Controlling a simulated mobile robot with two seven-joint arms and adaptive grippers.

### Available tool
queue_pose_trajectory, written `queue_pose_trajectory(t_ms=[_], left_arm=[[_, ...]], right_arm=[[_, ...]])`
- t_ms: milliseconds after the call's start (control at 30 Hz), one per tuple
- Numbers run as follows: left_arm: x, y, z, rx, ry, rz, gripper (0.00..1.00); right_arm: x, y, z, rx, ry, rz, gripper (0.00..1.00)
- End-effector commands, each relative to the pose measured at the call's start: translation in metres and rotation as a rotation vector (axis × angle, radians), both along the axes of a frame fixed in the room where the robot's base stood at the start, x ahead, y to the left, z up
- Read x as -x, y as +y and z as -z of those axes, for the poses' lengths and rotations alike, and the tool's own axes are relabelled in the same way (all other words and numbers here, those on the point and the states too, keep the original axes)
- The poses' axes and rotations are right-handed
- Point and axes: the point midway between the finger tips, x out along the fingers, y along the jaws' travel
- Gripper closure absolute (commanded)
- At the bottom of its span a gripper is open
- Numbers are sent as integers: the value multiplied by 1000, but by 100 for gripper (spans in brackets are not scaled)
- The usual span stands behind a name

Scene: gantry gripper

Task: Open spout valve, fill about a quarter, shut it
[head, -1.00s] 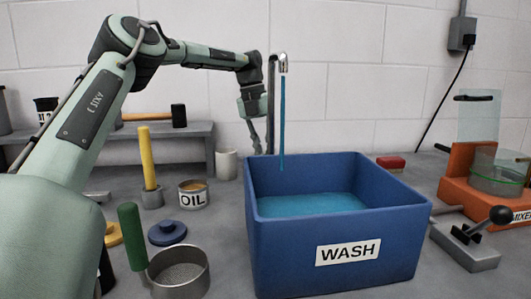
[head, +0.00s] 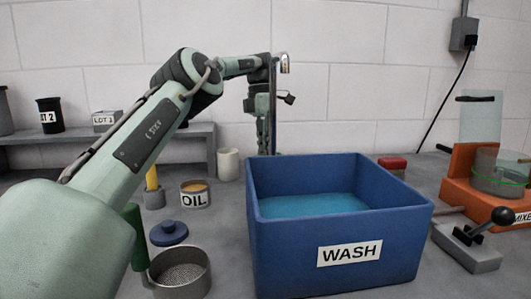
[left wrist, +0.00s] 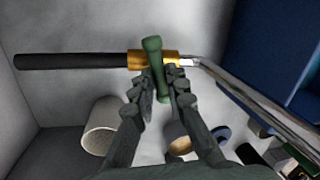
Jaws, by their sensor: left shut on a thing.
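The blue WASH tub (head: 345,280) stands in the middle with blue liquid (head: 312,205) inside, its surface well below the rim. The metal spout (head: 285,62) reaches over the tub's back edge from an upright pipe. No stream hangs from its mouth. My left gripper (head: 262,142) is behind the tub beside the pipe. In the left wrist view, my left gripper (left wrist: 160,76) is shut on the green valve handle (left wrist: 153,45). The handle lies crosswise over the brass valve body (left wrist: 172,58). My right gripper is not in view.
A lever device (head: 467,246) and an orange mixer (head: 470,195) stand to the right. A grey shelf (head: 180,135) is behind.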

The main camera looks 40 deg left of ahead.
Motion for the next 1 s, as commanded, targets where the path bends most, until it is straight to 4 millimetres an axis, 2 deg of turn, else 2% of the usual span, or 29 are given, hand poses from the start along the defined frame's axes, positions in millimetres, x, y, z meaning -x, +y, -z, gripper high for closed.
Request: queue_pose_trajectory(t_ms=[400, 1000], left_arm=[[-2, 0, -1, -2, -3, 246, 100], [-1, 0, -1, -1, -3, 305, 100]], right_arm=[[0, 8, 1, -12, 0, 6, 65], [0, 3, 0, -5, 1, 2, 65]])
